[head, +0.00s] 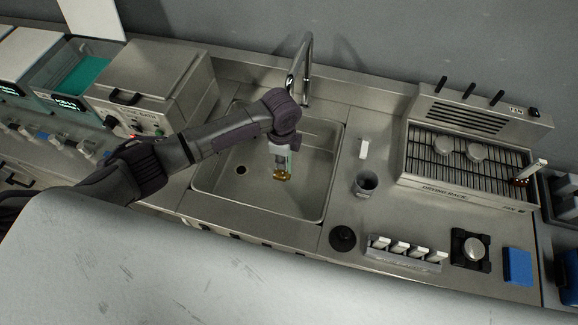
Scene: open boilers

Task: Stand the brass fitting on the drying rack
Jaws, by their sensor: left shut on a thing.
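My left gripper (282,163) hangs over the sink basin (237,195), pointing down. It is shut on the brass fitting (281,175), a small gold-coloured piece at its fingertips. The fitting appears to be above the basin floor. The drying rack (415,162) is a metal unit with a wire grid on the right of the counter, well apart from the gripper. Two round pale pieces (475,152) lie on its grid, and a small upright piece (531,172) stands at its right end. My right gripper does not show.
A tall faucet (301,70) rises behind the sink. A grey cup (366,183) and a small white block (363,148) stand between sink and rack. In front are a black round piece (342,238), a holder with white pieces (406,250) and a blue block (517,266).

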